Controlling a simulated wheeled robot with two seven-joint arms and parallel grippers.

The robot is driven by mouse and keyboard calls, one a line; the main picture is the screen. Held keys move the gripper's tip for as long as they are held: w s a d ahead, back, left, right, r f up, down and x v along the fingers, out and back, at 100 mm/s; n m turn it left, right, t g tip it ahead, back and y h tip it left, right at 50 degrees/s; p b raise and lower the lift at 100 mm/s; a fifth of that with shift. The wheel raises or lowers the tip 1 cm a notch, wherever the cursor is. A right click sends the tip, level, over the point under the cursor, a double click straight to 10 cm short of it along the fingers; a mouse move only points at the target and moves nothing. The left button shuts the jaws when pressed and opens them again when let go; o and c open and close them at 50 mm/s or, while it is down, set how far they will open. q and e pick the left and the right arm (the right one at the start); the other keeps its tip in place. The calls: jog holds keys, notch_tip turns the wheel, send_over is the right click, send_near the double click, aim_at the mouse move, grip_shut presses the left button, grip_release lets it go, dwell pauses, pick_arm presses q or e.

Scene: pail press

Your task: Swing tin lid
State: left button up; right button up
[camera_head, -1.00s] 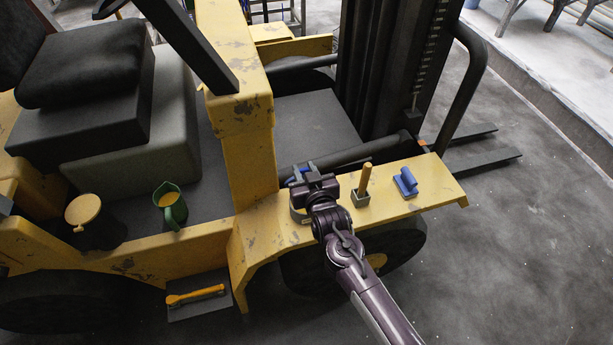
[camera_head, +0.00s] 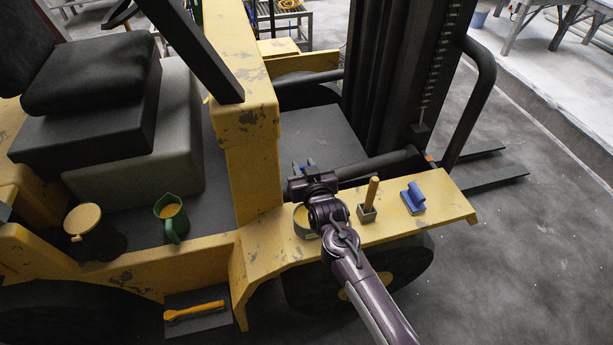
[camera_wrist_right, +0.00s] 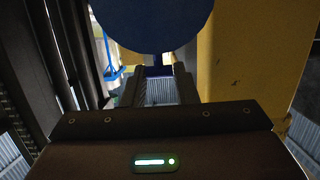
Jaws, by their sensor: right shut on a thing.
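A dark tin (camera_head: 108,243) with a round yellow lid (camera_head: 83,219) stands on the yellow truck's dark floor at the left. A small tab sticks out at the lid's near edge. My right gripper (camera_head: 304,170) is far to the right of it, beyond the yellow fender. It is shut on a blue thing; in the right wrist view a blue stem (camera_wrist_right: 157,62) is between the fingers and a large dark blue disc (camera_wrist_right: 155,22) shows above. A short grey tin (camera_head: 304,228), yellow inside or on top, sits on the fender, partly hidden by my right arm. My left gripper is not in view.
A green jug (camera_head: 172,220) stands beside the lidded tin. A wooden-handled tool (camera_head: 371,192) and a blue-handled block (camera_head: 413,198) stand on the fender (camera_head: 447,208). An orange-yellow tool (camera_head: 195,311) lies on the step. A yellow post (camera_head: 253,175) rises between floor and fender.

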jog(key=shift+w, duration=0.2)
jog(key=shift+w+a+f+b, duration=0.25)
jog(key=shift+w+b, duration=0.35)
jog(key=shift+b, duration=0.2)
jog(key=o, duration=0.9)
jog(key=shift+w, duration=0.15)
jog(key=shift+c, duration=0.2)
